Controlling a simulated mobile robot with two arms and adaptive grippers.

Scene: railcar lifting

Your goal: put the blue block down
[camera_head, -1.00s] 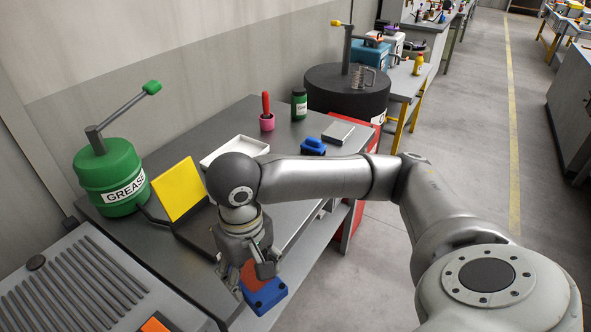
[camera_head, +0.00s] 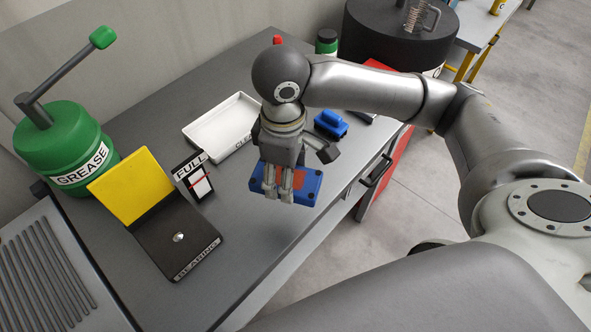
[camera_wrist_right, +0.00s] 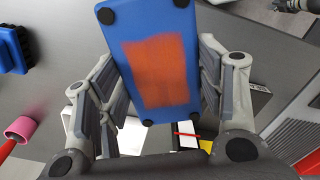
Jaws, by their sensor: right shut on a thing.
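The blue block (camera_head: 313,187) is flat with dark corner pads and an orange patch on its face. My right gripper (camera_head: 284,186) is shut on it, near the front edge of the grey table (camera_head: 235,225). The head view does not clearly show the gap between block and table. In the right wrist view the block (camera_wrist_right: 125,25) sits between the two fingers of the gripper (camera_wrist_right: 160,85), orange face toward the camera.
A white tray (camera_head: 197,134), a smaller blue piece (camera_head: 331,124), a "FULL" card (camera_head: 192,178) and a black bearing stand (camera_head: 175,245) with yellow back plate (camera_head: 130,187) surround it. A green grease pump (camera_head: 62,145) is at left. Bare tabletop lies between stand and front edge.

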